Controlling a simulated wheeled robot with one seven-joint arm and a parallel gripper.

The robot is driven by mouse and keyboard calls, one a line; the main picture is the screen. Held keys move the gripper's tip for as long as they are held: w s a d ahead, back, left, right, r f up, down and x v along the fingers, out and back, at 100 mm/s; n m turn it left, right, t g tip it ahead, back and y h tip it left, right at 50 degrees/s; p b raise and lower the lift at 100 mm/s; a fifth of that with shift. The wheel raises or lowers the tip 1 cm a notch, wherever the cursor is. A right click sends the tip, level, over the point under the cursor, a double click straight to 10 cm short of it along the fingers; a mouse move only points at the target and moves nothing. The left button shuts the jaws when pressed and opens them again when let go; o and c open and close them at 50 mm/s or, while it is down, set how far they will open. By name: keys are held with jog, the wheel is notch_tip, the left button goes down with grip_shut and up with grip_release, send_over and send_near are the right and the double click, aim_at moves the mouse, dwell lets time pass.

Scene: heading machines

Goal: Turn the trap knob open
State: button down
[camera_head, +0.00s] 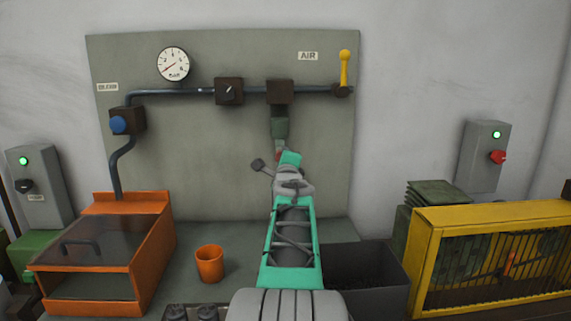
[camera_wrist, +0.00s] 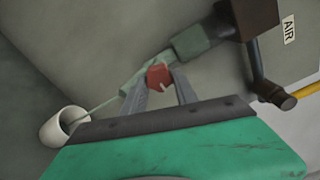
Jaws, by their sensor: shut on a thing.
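The trap is a grey-green body (camera_head: 280,130) hanging under a dark block on the pipe in the head view. In the wrist view the trap body (camera_wrist: 190,43) runs slantwise and narrows towards a white cup. A red knob (camera_wrist: 158,76) sits on its side. My gripper (camera_wrist: 165,80) is shut on the red knob, with a grey finger on either side of it. In the head view my gripper (camera_head: 279,156) is just below the trap, and my arm hides most of the knob.
A white cup (camera_wrist: 55,128) stands below the trap's narrow end, with a thin pale line reaching it. A yellow lever (camera_head: 344,70) stands upright at the pipe's right end. An orange cup (camera_head: 209,263) and an orange hooded box (camera_head: 105,250) are at left.

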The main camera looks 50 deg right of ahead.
jog(key=shift+w+a+f+m, duration=0.1)
jog(key=shift+f+m, duration=0.2)
jog(key=shift+m, duration=0.1)
jog(key=c, duration=1.2)
grip_release()
jog(key=shift+r, duration=0.1)
jog(key=shift+o, duration=1.3)
jog(key=shift+r, duration=0.1)
jog(key=b+v, duration=0.1)
jog(key=v, duration=0.7)
